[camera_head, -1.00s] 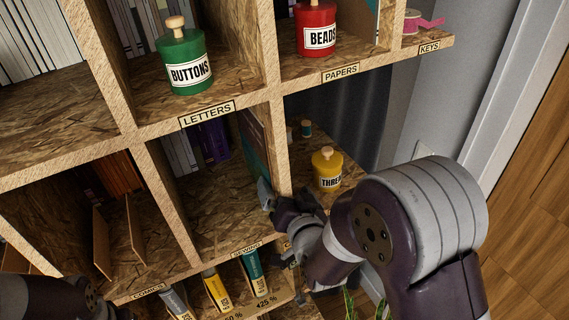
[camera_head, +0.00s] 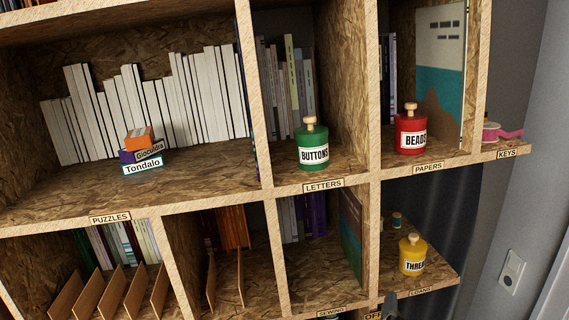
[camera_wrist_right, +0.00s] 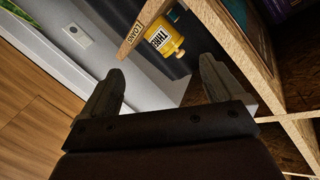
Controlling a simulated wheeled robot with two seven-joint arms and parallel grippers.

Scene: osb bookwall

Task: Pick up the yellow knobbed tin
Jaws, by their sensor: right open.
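The yellow knobbed tin (camera_head: 412,258) stands upright in the lower right cubby, above the LOANS label. It has a wooden knob and a white label starting "THRE". In the right wrist view the tin (camera_wrist_right: 164,37) shows tilted by the camera angle, beyond the fingertips and between their directions. My right gripper (camera_wrist_right: 160,85) is open and empty, apart from the tin. In the head view only a dark tip (camera_head: 390,299) shows at the bottom edge, below the tin's shelf. My left gripper is out of view.
A small dark jar (camera_head: 397,220) stands behind the tin. A green BUTTONS tin (camera_head: 312,150) and a red BEADS tin (camera_head: 410,132) stand on the shelf above. An upright divider (camera_head: 374,250) bounds the tin's cubby on the left. The cubby's right side looks open.

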